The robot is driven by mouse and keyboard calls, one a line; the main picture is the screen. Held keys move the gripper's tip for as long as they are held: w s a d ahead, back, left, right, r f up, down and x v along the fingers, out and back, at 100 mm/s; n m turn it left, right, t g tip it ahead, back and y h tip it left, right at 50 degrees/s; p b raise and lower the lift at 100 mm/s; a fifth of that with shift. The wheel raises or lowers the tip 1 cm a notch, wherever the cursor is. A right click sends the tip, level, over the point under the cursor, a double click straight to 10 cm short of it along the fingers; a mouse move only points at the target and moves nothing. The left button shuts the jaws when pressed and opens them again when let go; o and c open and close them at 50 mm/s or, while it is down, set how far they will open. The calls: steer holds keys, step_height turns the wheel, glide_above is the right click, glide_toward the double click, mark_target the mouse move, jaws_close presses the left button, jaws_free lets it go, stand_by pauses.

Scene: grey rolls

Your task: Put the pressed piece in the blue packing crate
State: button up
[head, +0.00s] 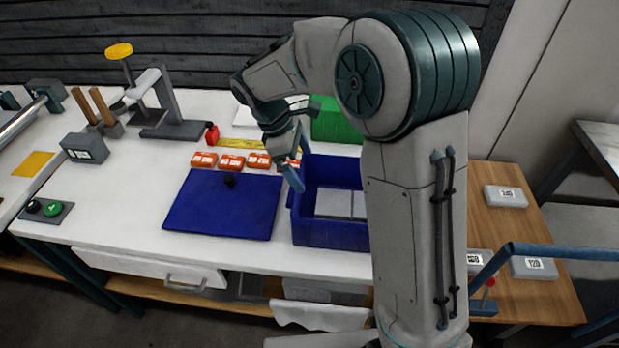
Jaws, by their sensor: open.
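The blue packing crate (330,236) stands on the white bench right of centre, partly hidden behind my arm. Grey-white flat surfaces show inside it. My gripper (293,172) is open, pointing down at the crate's back left corner; nothing shows between its fingers. I cannot tell for sure which thing is the pressed piece.
Several orange labelled packs (231,162) lie behind the mat, with a yellow strip (238,143) behind them. A green box (335,122) stands behind the crate. A grey labelled block (85,148) and a button panel (46,211) are at left. Bench left of the mat is clear.

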steer(key=shift+v, duration=1.15)
steer(key=s+d+r+m+t+y, duration=0.1)
steer(key=s+d+m+t+y, duration=0.1)
steer(key=s+d+m, duration=0.4)
steer(key=s+d+r+m+t+y, duration=0.1)
steer(key=s+d+r+m+y, duration=0.1)
steer(key=s+d+m, duration=0.5)
steer(key=s+m, duration=0.3)
steer(key=s, duration=0.3)
steer(key=shift+s+d+t+y, duration=0.2)
steer(key=shift+d+t+y, duration=0.1)
steer(key=shift+t, duration=0.1)
